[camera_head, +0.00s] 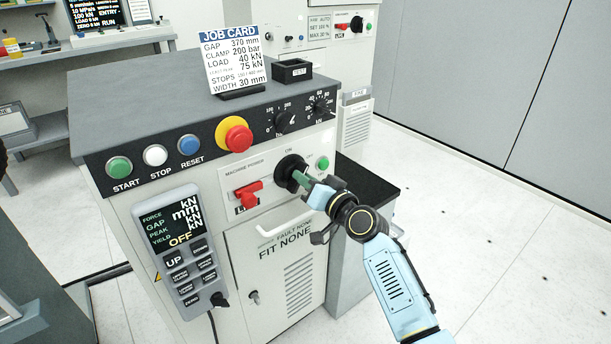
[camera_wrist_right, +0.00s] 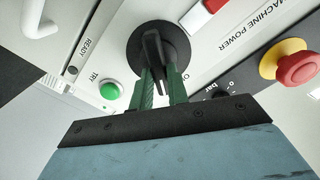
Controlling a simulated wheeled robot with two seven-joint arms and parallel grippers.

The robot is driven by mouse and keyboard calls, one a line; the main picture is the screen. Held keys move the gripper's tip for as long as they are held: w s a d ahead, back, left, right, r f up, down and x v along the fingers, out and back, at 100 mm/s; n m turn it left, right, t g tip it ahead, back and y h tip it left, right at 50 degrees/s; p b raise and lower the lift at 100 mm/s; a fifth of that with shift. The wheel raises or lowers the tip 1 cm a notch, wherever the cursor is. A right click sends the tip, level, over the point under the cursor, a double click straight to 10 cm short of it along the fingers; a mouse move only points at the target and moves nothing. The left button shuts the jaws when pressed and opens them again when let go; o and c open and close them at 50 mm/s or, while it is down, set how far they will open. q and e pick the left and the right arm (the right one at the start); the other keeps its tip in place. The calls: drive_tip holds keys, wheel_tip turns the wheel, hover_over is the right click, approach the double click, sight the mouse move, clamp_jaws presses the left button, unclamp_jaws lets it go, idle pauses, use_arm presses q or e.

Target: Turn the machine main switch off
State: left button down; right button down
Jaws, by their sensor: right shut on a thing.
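The machine main switch is a black rotary knob (camera_head: 290,170) on a round black base, on the front panel beside the "MACHINE POWER" label, with "ON" printed above it. In the right wrist view the knob (camera_wrist_right: 153,55) sits between two green fingers. My right gripper (camera_head: 303,180) comes in from the right and is shut on the knob's handle. It shows large in the wrist view (camera_wrist_right: 160,88). The far tip of the handle is partly hidden by the fingers in the head view. My left gripper is not in view.
A red handle (camera_head: 248,194) sits left of the switch and a green button (camera_head: 323,163) right of it. A red and yellow emergency stop (camera_head: 234,136) is above. A pendant (camera_head: 180,250) hangs on the cabinet front. Open floor lies to the right.

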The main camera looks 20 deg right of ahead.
use_arm(q)
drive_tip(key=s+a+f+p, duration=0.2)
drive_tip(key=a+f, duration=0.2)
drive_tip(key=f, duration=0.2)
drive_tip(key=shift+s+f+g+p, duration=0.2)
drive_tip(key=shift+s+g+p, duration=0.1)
drive_tip(key=shift+p, duration=0.1)
use_arm(e)
drive_tip(key=shift+d+f+m, duration=0.1)
drive_tip(key=shift+f+m, duration=0.1)
drive_tip(key=shift+m, duration=2.65)
drive_tip(key=shift+d+f+m, duration=0.1)
drive_tip(key=shift+f+m, duration=0.05)
drive_tip(key=shift+m, duration=2.7)
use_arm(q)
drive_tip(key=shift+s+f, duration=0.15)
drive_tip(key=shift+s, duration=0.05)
use_arm(e)
drive_tip(key=c, duration=1.4)
unclamp_jaws()
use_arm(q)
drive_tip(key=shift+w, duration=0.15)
use_arm(e)
drive_tip(key=shift+o, duration=0.2)
